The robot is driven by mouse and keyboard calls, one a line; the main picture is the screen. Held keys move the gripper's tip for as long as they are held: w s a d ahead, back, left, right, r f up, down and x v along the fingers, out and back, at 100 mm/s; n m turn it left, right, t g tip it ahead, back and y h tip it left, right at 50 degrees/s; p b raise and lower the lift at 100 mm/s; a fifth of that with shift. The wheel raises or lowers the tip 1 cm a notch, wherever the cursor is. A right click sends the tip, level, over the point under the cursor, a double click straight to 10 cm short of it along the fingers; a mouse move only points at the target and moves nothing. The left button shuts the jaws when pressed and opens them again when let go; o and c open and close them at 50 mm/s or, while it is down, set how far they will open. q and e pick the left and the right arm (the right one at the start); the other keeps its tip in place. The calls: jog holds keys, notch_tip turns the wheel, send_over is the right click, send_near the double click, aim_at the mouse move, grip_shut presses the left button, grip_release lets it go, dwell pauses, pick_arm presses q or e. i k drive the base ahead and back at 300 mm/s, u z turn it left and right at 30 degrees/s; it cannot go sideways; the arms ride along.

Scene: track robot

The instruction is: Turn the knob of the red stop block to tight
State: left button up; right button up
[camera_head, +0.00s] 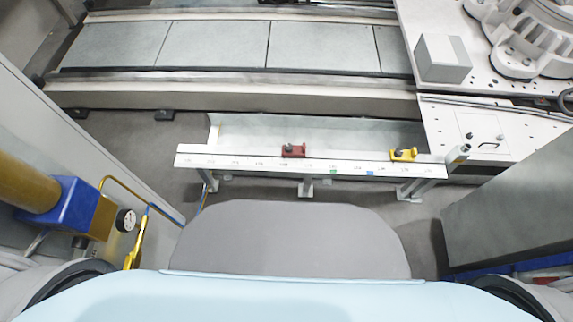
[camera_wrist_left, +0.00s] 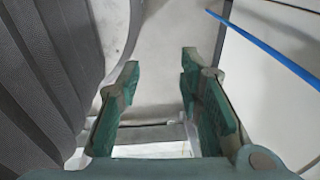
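The red stop block (camera_head: 294,151) sits on the white rail (camera_head: 250,163) ahead of me in the head view, near the rail's middle. A dark knob (camera_head: 287,148) shows on its left part; whether it is loose or tight cannot be told. My left gripper (camera_wrist_left: 160,75) shows in the left wrist view with its two green-padded fingers apart and nothing between them. It is away from the block, which does not show in that view. Neither gripper shows in the head view, and my right gripper is in no view.
A yellow stop block (camera_head: 403,155) sits farther right on the rail. Green and blue marks lie on the rail's front face. A yellow pipe with a gauge (camera_head: 126,220) stands at left, a grey cabinet (camera_head: 510,205) at right. A blue line (camera_wrist_left: 265,45) crosses the left wrist view.

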aim_at(288, 148)
jog(key=z, duration=0.5)
jog(key=i, duration=0.5)
jog(key=z, duration=0.2)
